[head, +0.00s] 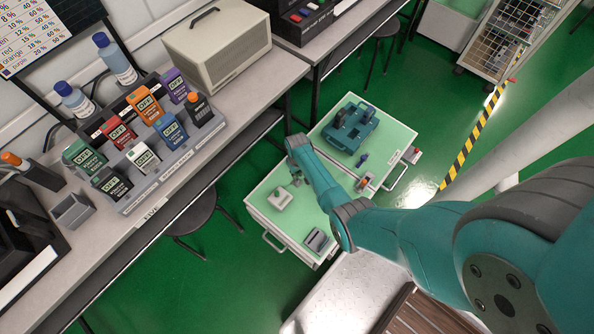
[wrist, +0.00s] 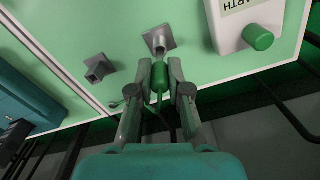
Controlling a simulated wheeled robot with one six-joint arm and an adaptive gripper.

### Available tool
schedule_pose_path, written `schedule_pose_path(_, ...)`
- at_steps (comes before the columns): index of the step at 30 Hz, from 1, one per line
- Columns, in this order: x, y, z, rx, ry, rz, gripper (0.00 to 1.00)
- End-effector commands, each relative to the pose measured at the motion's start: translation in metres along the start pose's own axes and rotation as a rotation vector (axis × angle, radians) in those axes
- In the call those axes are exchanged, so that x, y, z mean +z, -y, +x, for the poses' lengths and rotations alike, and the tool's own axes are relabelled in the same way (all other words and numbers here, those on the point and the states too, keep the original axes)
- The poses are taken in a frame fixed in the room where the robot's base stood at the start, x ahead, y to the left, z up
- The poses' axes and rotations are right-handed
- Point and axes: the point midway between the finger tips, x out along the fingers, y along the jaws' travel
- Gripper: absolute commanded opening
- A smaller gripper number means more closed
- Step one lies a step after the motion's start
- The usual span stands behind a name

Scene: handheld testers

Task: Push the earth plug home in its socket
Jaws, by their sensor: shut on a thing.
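My gripper (wrist: 160,92) is shut on a green plug (wrist: 160,76), with one finger on each side of it. In the wrist view a grey socket (wrist: 158,40) with a square base and a short tube is straight beyond the plug's tip. The tip is at or very near the tube's mouth; I cannot tell whether it is inside. A white box marked EARTH (wrist: 236,22), with a green knob (wrist: 258,37), is to the right. In the head view my gripper (head: 297,168) is low over the green-topped trolley (head: 262,222), its fingers and the plug too small to make out.
A second grey socket (wrist: 98,68) is left of the first. A teal device (head: 350,128) sits on the trolley's far part, and a grey block (head: 316,240) near its front edge. The bench (head: 150,222) at left carries several coloured testers (head: 145,106). A stool (head: 190,215) stands beneath it.

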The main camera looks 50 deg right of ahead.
Motion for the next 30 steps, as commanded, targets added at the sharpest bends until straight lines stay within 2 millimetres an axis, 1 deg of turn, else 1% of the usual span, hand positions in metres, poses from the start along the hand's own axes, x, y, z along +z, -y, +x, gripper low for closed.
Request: schedule_pose_path(30,0.000,0.000,0.019,0.000,0.001,0.000,0.00)
